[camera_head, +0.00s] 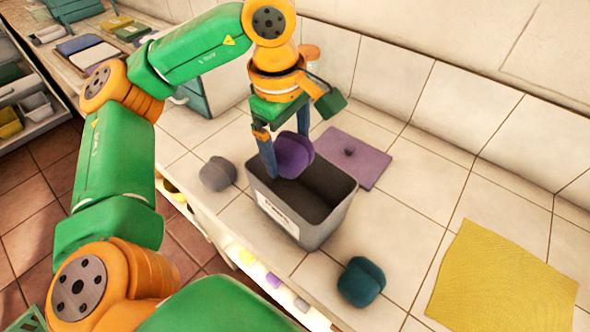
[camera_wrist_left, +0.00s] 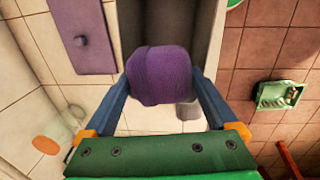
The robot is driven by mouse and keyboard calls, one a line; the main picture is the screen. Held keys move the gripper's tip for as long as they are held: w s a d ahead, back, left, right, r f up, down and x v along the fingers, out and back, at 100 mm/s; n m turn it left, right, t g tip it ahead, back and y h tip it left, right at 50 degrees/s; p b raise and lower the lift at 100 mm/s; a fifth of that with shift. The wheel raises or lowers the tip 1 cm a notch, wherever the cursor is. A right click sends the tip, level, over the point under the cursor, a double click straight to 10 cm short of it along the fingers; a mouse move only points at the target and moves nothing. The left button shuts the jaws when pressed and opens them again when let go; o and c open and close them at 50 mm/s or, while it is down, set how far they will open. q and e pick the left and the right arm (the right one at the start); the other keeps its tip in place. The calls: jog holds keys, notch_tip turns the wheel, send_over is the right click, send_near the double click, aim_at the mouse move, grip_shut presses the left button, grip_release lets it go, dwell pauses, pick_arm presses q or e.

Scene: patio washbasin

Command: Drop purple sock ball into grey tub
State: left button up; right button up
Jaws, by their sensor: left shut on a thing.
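The purple sock ball (camera_head: 292,154) is between the blue fingers of my left gripper (camera_head: 285,158), which is shut on it. It also shows in the left wrist view (camera_wrist_left: 159,75), with a finger on each side. The grey tub (camera_head: 334,217) stands open on the tiled counter, with a white label on its front. The ball is above the tub's far-left end, and in the wrist view the tub (camera_wrist_left: 210,45) lies beyond and below the ball. What I see of the tub's inside is dark and looks empty. My right gripper is not in view.
A grey sock ball (camera_head: 218,174) lies left of the tub, and a dark teal one (camera_head: 361,282) lies to its right. A purple lid (camera_head: 352,157) with a knob lies behind the tub. A yellow cloth (camera_head: 500,285) lies at the right. The counter edge drops to a tiled floor.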

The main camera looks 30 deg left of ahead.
pick_arm(q)
notch_tip(320, 180, down, 2)
jog(key=shift+d+b, duration=0.15)
jog(key=shift+b, duration=0.25)
jog(key=shift+d+f, duration=0.15)
jog(key=shift+d, duration=0.05)
jog(key=o, duration=1)
jog(key=r, duration=0.2)
jog(key=r+p, duration=0.1)
jog(key=r, duration=0.2)
jog(key=r+p, duration=0.1)
jog(key=r, duration=0.1)
jog(key=shift+s+a+r, duration=0.1)
jog(key=shift+s+r, duration=0.15)
jog(key=shift+s, duration=0.15)
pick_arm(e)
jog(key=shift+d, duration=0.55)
pick_arm(q)
jog(key=shift+f, duration=0.1)
